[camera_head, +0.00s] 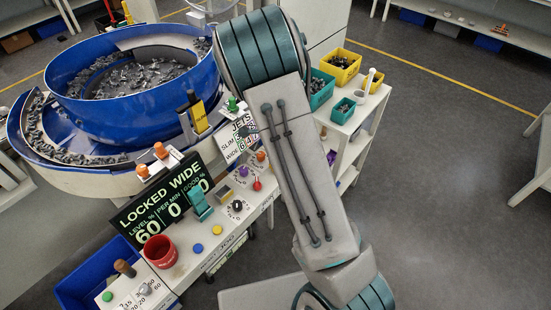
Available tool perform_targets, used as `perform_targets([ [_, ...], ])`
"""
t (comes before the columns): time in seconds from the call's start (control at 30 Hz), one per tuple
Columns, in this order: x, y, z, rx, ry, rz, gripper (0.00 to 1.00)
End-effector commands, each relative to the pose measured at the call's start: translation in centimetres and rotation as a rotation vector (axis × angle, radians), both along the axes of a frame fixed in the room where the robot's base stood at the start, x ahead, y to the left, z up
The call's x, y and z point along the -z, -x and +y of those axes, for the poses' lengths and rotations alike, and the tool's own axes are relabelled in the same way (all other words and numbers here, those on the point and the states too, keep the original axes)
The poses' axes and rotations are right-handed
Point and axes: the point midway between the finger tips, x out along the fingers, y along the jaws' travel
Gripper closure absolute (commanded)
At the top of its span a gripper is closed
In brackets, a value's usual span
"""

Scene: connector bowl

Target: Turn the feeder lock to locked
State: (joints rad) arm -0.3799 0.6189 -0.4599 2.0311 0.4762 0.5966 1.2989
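The feeder is a large blue bowl (75,100) full of small grey metal parts, at the upper left. Its display (160,205) reads "LOCKED WIDE", with level 60 and zeros beside it. On the control panel below sit a black knob (237,206) on a round marked dial, a teal upright piece (199,204), and purple and red knobs. I cannot tell which control is the feeder lock. My arm crosses the middle of the view; my gripper is not visible.
A red cup (160,251) stands on the panel beside blue and yellow buttons. A blue bin (88,272) is at the lower left. Yellow bins (341,67) and teal bins hold parts on a shelf behind my arm. The grey floor (450,190) at right is clear.

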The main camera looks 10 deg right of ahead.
Motion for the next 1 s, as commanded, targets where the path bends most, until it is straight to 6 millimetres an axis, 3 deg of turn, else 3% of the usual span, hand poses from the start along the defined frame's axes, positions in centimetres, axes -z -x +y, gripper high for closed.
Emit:
perform_targets([
  [0.6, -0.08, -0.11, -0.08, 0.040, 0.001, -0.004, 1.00],
  [0.63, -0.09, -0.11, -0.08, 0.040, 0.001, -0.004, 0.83],
  [0.7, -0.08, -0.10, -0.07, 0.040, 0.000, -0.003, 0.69],
  [1.0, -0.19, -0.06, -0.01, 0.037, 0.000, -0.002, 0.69],
])
